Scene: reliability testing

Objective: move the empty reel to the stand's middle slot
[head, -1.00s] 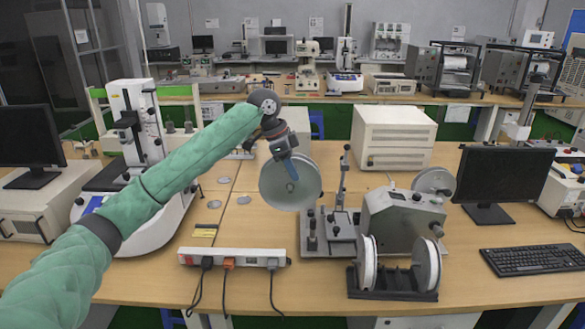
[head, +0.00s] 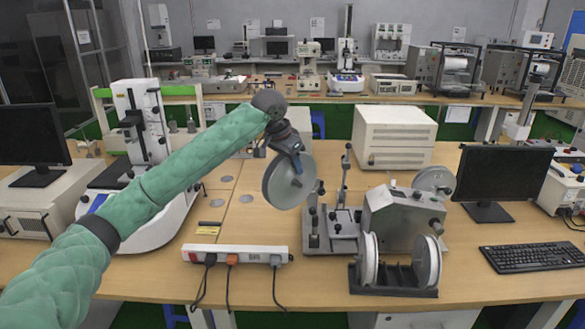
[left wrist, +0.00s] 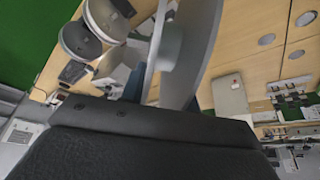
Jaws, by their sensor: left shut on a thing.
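The empty grey reel (head: 280,184) hangs in the air over the table, left of the bench machine, its disc turned partly edge-on. My left gripper (head: 294,160) is shut on the reel near its upper right part. In the left wrist view the reel (left wrist: 188,45) stands up large and nearly edge-on between the fingers. The dark stand (head: 393,290) sits near the table's front edge, below and right of the held reel. One reel (head: 368,260) is in its left slot and another (head: 427,262) in its right slot; the middle between them is bare. My right gripper is not in view.
The grey bench machine (head: 400,217) with upright posts stands directly behind the stand. A white power strip (head: 236,254) with cables lies to the left. A monitor (head: 503,175) and keyboard (head: 530,257) are at right. Bare table lies between strip and stand.

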